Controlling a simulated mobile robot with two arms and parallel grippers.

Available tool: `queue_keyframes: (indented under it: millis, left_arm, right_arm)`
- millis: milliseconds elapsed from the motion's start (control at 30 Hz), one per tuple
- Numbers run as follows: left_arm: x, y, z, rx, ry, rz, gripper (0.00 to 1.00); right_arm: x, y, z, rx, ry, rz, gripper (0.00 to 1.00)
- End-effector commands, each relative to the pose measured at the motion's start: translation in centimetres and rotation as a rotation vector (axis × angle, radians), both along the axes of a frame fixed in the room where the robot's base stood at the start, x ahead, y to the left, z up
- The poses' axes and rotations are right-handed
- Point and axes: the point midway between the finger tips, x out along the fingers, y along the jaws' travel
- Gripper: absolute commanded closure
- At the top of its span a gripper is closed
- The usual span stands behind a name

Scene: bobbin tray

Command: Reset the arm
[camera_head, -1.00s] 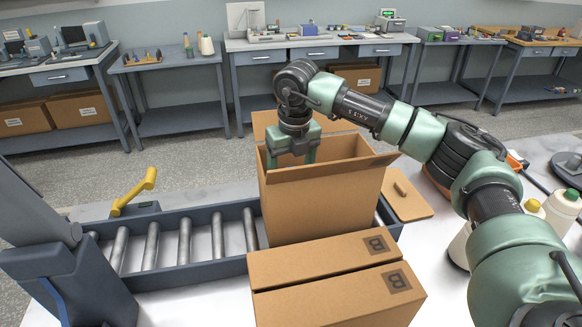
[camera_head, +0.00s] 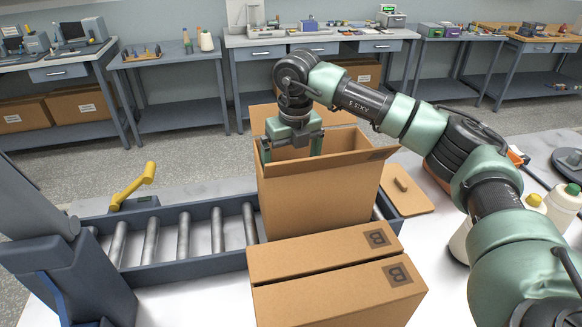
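My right arm comes in from the right and reaches over the open cardboard box (camera_head: 315,195). My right gripper (camera_head: 292,150) points down at the box opening, its two fingers spread apart, with nothing seen between them. The fingertips are around the level of the box's rim; the box's inside is mostly hidden by its front wall. My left gripper does not show; only a dark grey part of my body is at the lower left.
The box stands on a roller conveyor (camera_head: 183,238). A closed box (camera_head: 335,283) marked B lies in front. A yellow lever (camera_head: 135,187) stands behind the conveyor at left. A wooden board (camera_head: 405,196) and bottles (camera_head: 562,208) are to the right. Workbenches line the back wall.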

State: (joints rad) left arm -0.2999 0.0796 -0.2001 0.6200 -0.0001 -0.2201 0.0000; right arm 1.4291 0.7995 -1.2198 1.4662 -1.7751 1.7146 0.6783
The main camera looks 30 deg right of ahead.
Motion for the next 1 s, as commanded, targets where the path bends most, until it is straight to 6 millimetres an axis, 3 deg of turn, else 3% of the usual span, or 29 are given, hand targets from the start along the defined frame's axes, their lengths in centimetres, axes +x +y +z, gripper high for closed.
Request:
queue_keyframes:
  millis: [200, 400, 867, 1000]
  left_arm:
    - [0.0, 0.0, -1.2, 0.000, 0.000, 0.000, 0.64]
    - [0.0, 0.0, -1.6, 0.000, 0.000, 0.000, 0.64]
    - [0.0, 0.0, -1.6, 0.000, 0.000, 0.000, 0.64]
    - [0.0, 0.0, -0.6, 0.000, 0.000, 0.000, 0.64]
  right_arm:
    - [-0.4, 0.0, 3.7, 0.001, -0.005, 0.000, 0.02]
    - [-0.7, 0.0, 6.1, 0.001, -0.004, 0.000, 0.02]
    - [-0.8, 0.0, 6.6, 0.001, -0.002, 0.000, 0.02]
    - [-0.8, 0.0, 7.6, 0.001, -0.003, 0.000, 0.02]
